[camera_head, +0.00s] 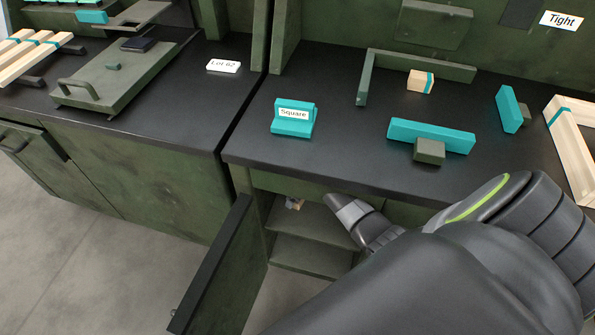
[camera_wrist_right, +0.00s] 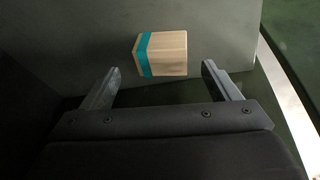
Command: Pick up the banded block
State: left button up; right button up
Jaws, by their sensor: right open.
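In the right wrist view a pale wooden block with a teal band (camera_wrist_right: 172,52) sits on a dark grey surface, just beyond my right gripper (camera_wrist_right: 161,68). The gripper is open and empty, with one finger to each side of the block and a gap to both. In the head view a small tan item (camera_head: 294,203), partly hidden, lies on a shelf in the open cabinet, near my right arm. Another teal-banded wooden block (camera_head: 416,80) stands on the counter. I cannot tell for certain which one the wrist view shows. My right gripper's fingers are hidden in the head view. My left gripper is out of view.
The open cabinet door (camera_head: 212,268) stands out left of the shelves (camera_head: 310,253). The dark counter (camera_head: 330,140) above holds a teal "Square" sign (camera_head: 293,128), a green corner fence (camera_head: 420,64), teal pieces (camera_head: 430,135) and a wooden frame (camera_head: 568,135). A green tray (camera_head: 125,80) lies left.

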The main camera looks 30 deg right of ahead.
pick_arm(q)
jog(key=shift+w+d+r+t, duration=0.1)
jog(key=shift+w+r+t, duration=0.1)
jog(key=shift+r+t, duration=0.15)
pick_arm(e)
jog(key=shift+s+x, duration=0.25)
jog(key=shift+x, duration=0.95)
jog(key=c, duration=1.1)
jog(key=shift+o, duration=0.2)
